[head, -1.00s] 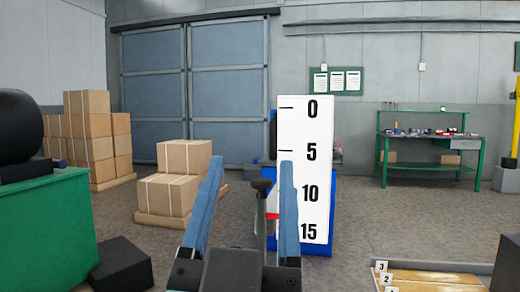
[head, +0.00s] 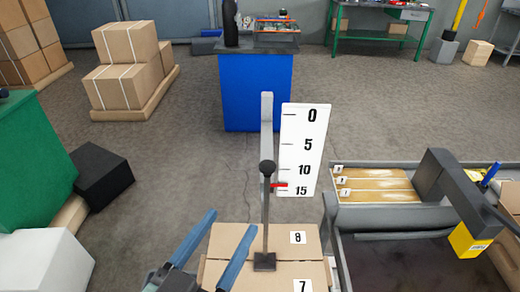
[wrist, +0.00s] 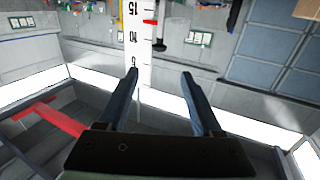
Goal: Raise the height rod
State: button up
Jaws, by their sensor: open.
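The height rod (head: 266,215) is a dark upright rod with a round black knob on top and a square foot at the cardboard panel marked 8. Behind it stand a grey post (head: 267,112) and a white scale board (head: 303,150) numbered 0 to 15 downward. A red pointer (head: 279,185) sits just above the 15 mark. My gripper (head: 231,223) is open and empty, left of the rod's lower part in the head view. In the wrist view, the scale board (wrist: 138,45) appears upside down beyond my open fingers (wrist: 160,74), with the red pointer (wrist: 150,21) near the top.
Cardboard panels (head: 228,240) marked 8 and 7 lie below the rod. To the right is a grey-framed machine (head: 385,216) with wooden slats (head: 375,185). A blue cabinet (head: 256,92) stands behind, a green cabinet (head: 30,175) at left. Open floor lies between.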

aim_at(264, 171)
jog(key=p+x, duration=0.3)
jog(key=x, duration=1)
jog(key=shift+s, duration=0.1)
grip_shut()
dwell(1.0)
